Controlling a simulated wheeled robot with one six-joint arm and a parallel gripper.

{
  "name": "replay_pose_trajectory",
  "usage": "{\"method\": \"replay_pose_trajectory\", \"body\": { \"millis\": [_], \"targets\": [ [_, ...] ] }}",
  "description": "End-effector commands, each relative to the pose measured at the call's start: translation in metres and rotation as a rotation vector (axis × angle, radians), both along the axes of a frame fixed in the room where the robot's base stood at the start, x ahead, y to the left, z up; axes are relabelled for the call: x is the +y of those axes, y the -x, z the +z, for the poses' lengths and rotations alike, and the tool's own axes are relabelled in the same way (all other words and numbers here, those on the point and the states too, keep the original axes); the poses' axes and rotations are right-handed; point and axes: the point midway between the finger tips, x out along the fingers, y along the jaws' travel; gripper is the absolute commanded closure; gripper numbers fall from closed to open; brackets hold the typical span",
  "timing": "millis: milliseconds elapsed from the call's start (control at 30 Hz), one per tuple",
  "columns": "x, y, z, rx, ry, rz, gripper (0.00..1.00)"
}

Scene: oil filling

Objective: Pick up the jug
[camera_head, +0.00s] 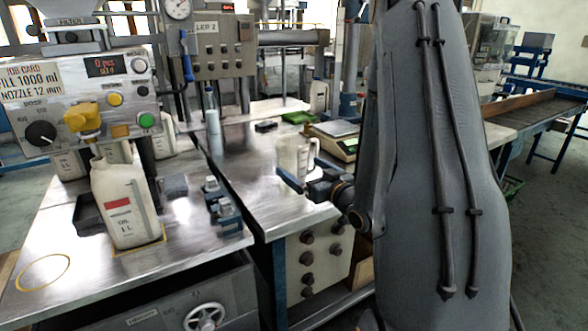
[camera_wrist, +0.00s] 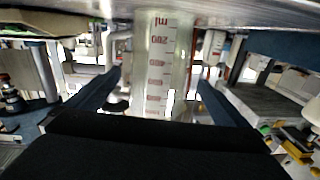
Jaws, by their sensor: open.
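Whether the fingertips reach past the jug's middle is hard to tell. The jug's lower part is partly hidden by a finger in the head view.
A white oil bottle (camera_head: 122,205) stands under the filling machine (camera_head: 75,95) at left. A scale (camera_head: 335,138) sits behind the jug. The bench (camera_head: 245,165) left of the jug is mostly clear.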

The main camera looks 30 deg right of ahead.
Motion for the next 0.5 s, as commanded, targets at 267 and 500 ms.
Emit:
{"method": "replay_pose_trajectory", "body": {
  "millis": [267,500],
  "targets": [
    [0.002,-0.037,-0.002,0.001,0.002,0.0,0.0],
    [0.001,-0.052,-0.003,0.002,0.0,-0.004,0.0]
  ]
}}
